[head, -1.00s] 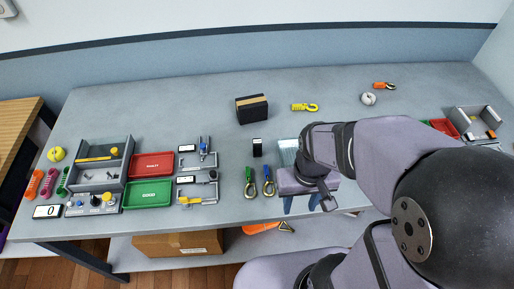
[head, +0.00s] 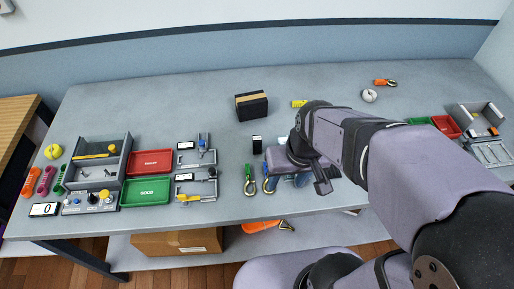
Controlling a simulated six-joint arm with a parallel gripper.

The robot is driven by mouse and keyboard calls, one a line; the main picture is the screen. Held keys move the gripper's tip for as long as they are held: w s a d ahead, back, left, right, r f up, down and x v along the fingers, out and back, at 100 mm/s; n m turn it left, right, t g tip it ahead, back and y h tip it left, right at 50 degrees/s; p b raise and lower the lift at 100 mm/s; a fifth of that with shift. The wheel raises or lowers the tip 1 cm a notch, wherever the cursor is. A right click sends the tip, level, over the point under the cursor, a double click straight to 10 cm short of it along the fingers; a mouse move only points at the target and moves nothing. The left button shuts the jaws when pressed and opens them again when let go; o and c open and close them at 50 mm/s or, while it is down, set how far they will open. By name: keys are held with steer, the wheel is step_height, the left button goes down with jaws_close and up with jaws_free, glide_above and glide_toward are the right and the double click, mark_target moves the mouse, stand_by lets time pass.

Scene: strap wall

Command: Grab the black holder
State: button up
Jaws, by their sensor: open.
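A small black upright block with a white top (head: 257,145), which may be the black holder, stands on the grey table just left of my arm. A larger black box with a tan strip (head: 251,107) stands farther back; I cannot tell for certain which of the two is the holder. My gripper (head: 288,182) points down over the front part of the table, to the right of and nearer than the small black block. It is open, apart from the block, and nothing shows between its fingers, which my wrist partly hides.
Green and blue straps with hooks (head: 250,181) lie close to my gripper's left. Red (head: 150,162) and green (head: 146,191) trays, metal clamp fixtures (head: 196,187) and a grey bin (head: 98,158) fill the left. A yellow strap (head: 298,103) is partly hidden behind my arm. The back left is clear.

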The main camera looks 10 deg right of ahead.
steer(key=w+a+f+t+y+b, duration=0.2)
steer(key=w+a+t+b, duration=0.35)
steer(key=w, duration=0.45)
step_height(320, 180, up, 3)
steer(key=m+t+h+b, duration=0.1)
steer(key=t+h+b, duration=0.2)
steer(key=t+b, duration=0.3)
glide_above(257, 144)
steer(key=s, duration=0.2)
step_height(257, 144, down, 13)
steer(key=shift+w+r+p, duration=0.15)
steer(key=shift+r+p, duration=0.05)
steer(key=shift+p, duration=0.15)
steer(key=shift+p+x, duration=0.75)
steer(key=shift+x, duration=2.9)
steer(key=shift+d+r, duration=0.1)
steer(key=shift+d, duration=0.05)
jaws_close()
